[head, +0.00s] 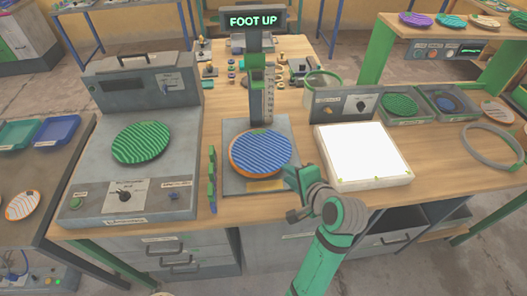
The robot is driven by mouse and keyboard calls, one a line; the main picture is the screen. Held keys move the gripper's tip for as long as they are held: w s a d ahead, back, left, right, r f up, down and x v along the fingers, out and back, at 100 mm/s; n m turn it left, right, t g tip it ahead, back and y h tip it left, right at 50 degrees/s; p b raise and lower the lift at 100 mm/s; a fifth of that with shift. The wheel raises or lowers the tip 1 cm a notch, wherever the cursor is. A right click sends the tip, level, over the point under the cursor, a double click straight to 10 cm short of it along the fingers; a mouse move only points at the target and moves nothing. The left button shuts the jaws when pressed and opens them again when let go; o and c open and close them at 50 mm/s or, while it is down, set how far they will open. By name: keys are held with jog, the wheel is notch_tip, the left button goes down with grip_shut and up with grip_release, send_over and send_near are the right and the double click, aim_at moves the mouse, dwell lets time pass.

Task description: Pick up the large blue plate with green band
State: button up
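A large blue plate with light wavy stripes (262,150) lies on the press base (231,184) under the upright column. Its rim shows orange at the lower left, and I cannot make out a green band on it. A small green patch shows at its far edge. My gripper (295,178) is just right of the plate's near right edge, at the end of my green arm. It appears close to the rim, but I cannot tell whether it touches. Its fingers are too small and turned to show whether they are open.
A green plate (141,143) lies on the grey machine at left. A lit white panel (360,155) is right of my gripper. A sign (254,21) reads "FOOT UP".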

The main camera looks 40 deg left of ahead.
aim_at(273, 167)
jog(key=a, duration=0.1)
jog(key=a+f, duration=0.2)
jog(key=a, duration=0.1)
jog(key=shift+w+a+f, duration=0.25)
jog(key=shift+a+f, duration=0.05)
grip_shut()
